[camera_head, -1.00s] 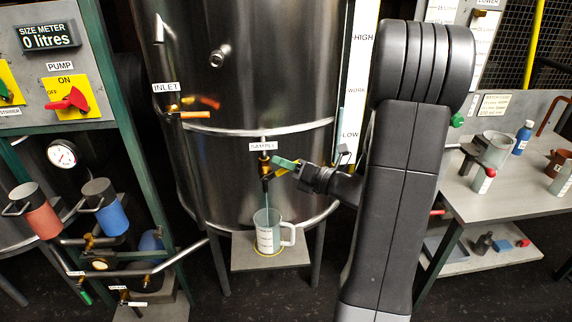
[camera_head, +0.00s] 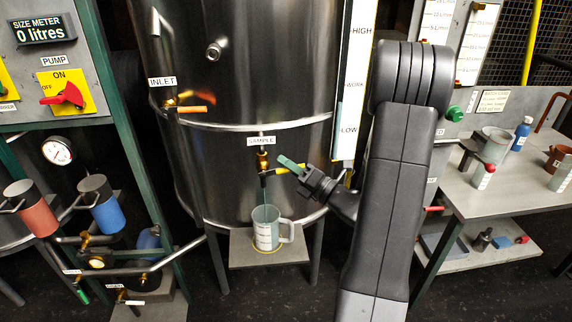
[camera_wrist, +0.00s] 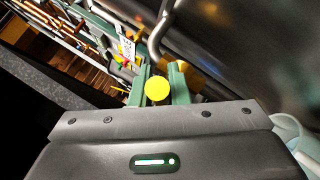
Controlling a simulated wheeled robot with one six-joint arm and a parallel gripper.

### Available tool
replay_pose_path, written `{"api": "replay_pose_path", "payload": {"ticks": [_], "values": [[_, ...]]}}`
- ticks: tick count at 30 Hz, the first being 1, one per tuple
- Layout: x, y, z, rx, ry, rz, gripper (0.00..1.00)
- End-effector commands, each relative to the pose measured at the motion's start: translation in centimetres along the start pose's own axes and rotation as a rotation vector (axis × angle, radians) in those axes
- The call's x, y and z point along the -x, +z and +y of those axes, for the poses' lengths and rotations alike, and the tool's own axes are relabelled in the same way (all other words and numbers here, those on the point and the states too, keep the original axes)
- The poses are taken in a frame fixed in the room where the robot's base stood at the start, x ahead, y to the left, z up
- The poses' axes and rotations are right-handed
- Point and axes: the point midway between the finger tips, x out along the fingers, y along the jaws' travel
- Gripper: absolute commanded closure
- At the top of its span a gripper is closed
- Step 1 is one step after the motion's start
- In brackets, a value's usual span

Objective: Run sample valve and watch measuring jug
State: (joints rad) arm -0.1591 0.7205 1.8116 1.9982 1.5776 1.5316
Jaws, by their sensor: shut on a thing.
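The brass sample valve (camera_head: 263,160), under the SAMPLE label, sits low on the front of the steel tank. Its yellow lever (camera_head: 284,169) points right. My gripper (camera_head: 290,166) comes in from the right with green fingers shut on this lever; the wrist view shows its round yellow end (camera_wrist: 158,89) between the fingers. A thin stream runs from the spout into the measuring jug (camera_head: 266,229), upright below with its handle to the right. The jug looks grey-green inside; its level is too small to read. Its pale rim (camera_wrist: 290,135) shows in the wrist view.
The jug stands on a small grey shelf (camera_head: 240,256) between the tank legs. The orange-handled inlet valve (camera_head: 190,108) is left of the sample valve. The size meter (camera_head: 42,32) reads 0 litres. A bench (camera_head: 480,198) with jugs and bottles stands right.

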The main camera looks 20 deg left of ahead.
Motion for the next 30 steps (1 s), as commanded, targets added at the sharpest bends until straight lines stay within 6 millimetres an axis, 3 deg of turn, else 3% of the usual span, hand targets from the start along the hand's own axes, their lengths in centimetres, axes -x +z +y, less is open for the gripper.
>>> {"api": "replay_pose_path", "payload": {"ticks": [12, 29, 30], "values": [[0.6, -0.7, -1.4, -0.145, 0.109, -0.119, 1.00], [0.7, -0.8, -1.6, -0.170, 0.127, -0.140, 1.00], [0.7, -0.8, -1.6, -0.170, 0.127, -0.140, 0.81]]}}
